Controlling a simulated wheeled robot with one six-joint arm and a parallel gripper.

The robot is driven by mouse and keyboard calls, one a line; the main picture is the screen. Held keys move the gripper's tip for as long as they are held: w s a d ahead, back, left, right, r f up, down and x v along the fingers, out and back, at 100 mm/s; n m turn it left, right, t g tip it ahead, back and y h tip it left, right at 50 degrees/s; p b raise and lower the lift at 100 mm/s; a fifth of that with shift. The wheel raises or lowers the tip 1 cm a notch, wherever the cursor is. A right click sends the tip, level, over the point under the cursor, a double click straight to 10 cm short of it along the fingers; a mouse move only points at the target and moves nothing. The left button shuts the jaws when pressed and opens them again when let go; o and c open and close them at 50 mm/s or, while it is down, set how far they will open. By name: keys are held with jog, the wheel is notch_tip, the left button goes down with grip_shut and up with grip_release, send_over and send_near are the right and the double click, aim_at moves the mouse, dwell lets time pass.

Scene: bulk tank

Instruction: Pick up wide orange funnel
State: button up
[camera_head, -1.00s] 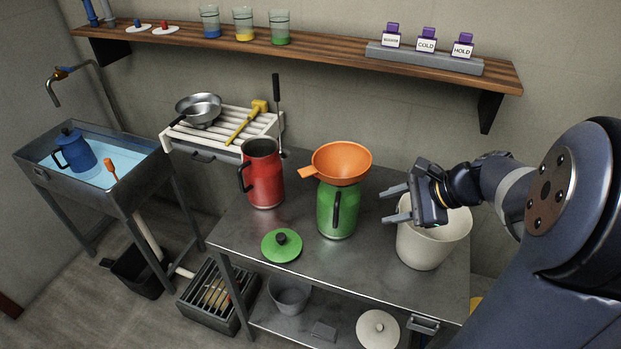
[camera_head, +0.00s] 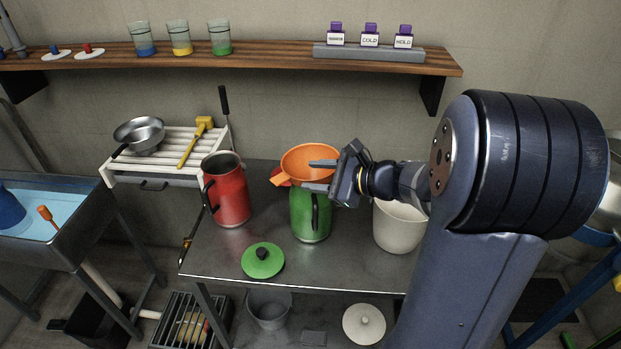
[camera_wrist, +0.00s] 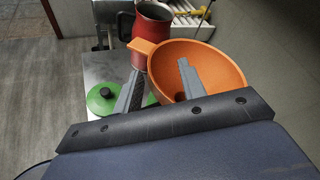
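The wide orange funnel (camera_head: 307,160) sits on top of the green jug (camera_head: 311,217), with its tab handle pointing to the left. My gripper (camera_head: 317,175) is open, its two fingers pointing left at the funnel's near right side. In the wrist view, the funnel (camera_wrist: 226,68) fills the upper right; one finger of my gripper (camera_wrist: 160,85) shows in front of the bowl and the other lies left of it. I cannot tell whether either finger touches the funnel.
A red jug (camera_head: 231,193) stands left of the green jug. A green lid (camera_head: 263,262) lies on the metal table (camera_head: 215,262). A cream bucket (camera_head: 396,232) stands to the right, partly behind my arm. A shelf (camera_head: 270,58) runs along the wall above.

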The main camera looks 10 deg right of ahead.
aim_at(300, 178)
jog(key=x, duration=0.5)
jog(key=shift+s+f+p, duration=0.25)
jog(key=shift+f+p, duration=0.05)
jog(key=shift+p, duration=0.05)
jog(key=shift+c, duration=0.5)
